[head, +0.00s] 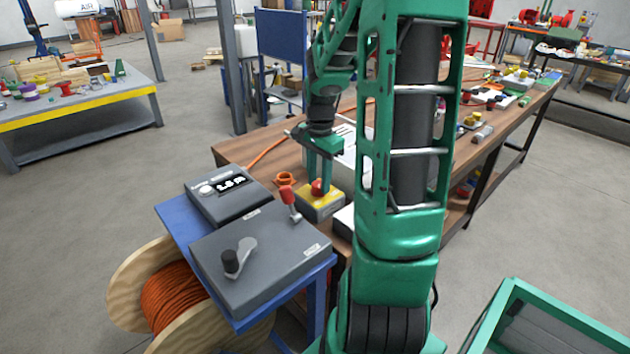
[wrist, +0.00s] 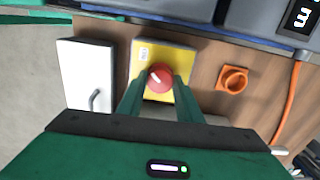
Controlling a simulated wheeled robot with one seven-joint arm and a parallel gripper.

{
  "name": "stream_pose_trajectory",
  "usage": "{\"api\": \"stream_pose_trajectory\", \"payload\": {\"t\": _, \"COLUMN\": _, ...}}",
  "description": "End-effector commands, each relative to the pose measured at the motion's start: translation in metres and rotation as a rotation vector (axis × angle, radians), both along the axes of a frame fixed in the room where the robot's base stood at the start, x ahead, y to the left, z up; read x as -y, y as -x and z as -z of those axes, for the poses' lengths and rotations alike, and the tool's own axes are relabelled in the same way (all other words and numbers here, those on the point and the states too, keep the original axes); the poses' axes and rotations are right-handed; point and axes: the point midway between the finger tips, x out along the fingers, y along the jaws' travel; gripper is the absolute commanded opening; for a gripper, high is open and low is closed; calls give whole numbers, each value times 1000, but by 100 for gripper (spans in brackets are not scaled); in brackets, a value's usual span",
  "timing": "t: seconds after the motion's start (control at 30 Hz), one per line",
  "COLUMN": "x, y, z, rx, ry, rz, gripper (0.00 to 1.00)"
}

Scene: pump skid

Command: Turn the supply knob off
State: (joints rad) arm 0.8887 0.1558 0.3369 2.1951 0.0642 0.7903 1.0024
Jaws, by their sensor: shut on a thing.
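The supply knob (wrist: 159,77) is a red round knob with a white pointer mark. It sits on a yellow-topped box (wrist: 151,54) on the wooden bench. In the head view the red knob (head: 319,187) shows on the yellow box (head: 318,205), below my green gripper (head: 319,180). In the wrist view my gripper (wrist: 157,84) has one finger on each side of the knob and is shut on it. The white mark points toward the upper left in the wrist view. The label on the box is too small to read.
A grey control box (head: 262,265) with a crank and a red-topped lever (head: 288,199) stands close by on a blue stand. An orange ring (wrist: 234,79) and orange cable lie beside the yellow box. A white box with a handle (wrist: 87,75) stands on its other side.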

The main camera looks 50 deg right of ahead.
Motion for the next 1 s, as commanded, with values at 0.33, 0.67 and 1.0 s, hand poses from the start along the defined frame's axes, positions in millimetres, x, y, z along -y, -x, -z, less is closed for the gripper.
{"api": "stream_pose_trajectory", "payload": {"t": 0.33, "x": 0, "y": -3, "z": -1, "rx": 7, "ry": 3, "rz": -206, "gripper": 10}}
{"api": "stream_pose_trajectory", "payload": {"t": 0.67, "x": 1, "y": -4, "z": -2, "rx": 9, "ry": 5, "rz": -517, "gripper": 10}}
{"api": "stream_pose_trajectory", "payload": {"t": 1.0, "x": 1, "y": -5, "z": -2, "rx": 10, "ry": 7, "rz": -841, "gripper": 10}}
